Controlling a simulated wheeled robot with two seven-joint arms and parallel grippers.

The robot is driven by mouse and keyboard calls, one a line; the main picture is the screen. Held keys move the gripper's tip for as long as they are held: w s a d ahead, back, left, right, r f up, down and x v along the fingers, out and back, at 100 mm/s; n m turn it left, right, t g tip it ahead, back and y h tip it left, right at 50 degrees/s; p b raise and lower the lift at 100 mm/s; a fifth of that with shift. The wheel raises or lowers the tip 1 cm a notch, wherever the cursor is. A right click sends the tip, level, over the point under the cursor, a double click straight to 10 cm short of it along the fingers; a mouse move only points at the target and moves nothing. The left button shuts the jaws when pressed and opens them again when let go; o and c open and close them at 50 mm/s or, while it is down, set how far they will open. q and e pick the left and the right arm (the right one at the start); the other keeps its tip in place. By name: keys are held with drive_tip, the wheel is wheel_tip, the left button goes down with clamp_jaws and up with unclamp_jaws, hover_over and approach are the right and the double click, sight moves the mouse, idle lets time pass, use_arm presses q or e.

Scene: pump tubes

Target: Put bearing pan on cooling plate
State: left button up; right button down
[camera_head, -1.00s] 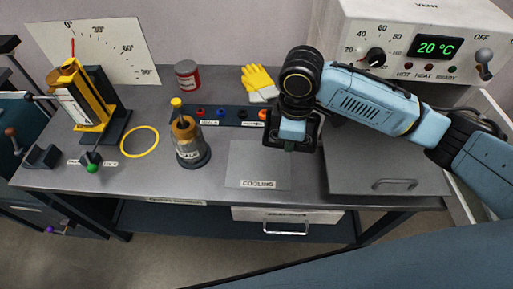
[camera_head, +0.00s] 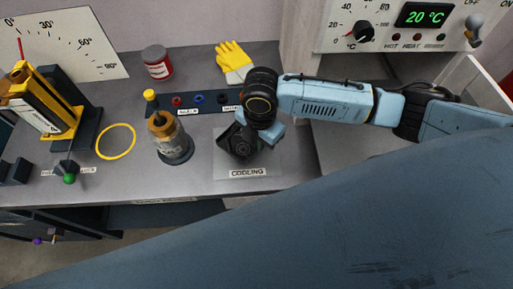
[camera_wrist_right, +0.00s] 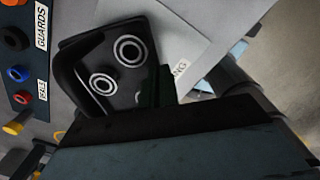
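The bearing pan (camera_wrist_right: 128,77) is a dark square tray with raised sides and two pale-ringed bearings in it. It shows in the head view (camera_head: 229,138) over the upper left of the cooling plate (camera_head: 260,164). The plate is a flat grey square with a COOLING label at its front edge. My right gripper (camera_wrist_right: 158,90) is at the pan's near edge and appears shut on it, though its fingertips are mostly hidden. I cannot tell whether the pan touches the plate. My left gripper is not in view.
Behind is a dark rack of coloured rings (camera_head: 200,100), with a yellow glove (camera_head: 234,60) and a red can (camera_head: 157,62). A yellow ring (camera_head: 116,141) lies further left. The heater box (camera_head: 400,30) is at the back right.

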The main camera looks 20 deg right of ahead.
sight(259, 157)
drive_tip(key=shift+w+f+b, duration=0.1)
drive_tip(key=shift+f+b, duration=0.25)
drive_tip(key=shift+f, duration=1.95)
drive_tip(key=c, duration=2.1)
unclamp_jaws()
drive_tip(key=shift+f, duration=0.2)
drive_tip(key=o, duration=0.4)
wheel_tip(259, 157, up, 12)
drive_tip(key=shift+r+p, duration=0.2)
drive_tip(key=shift+p, duration=0.9)
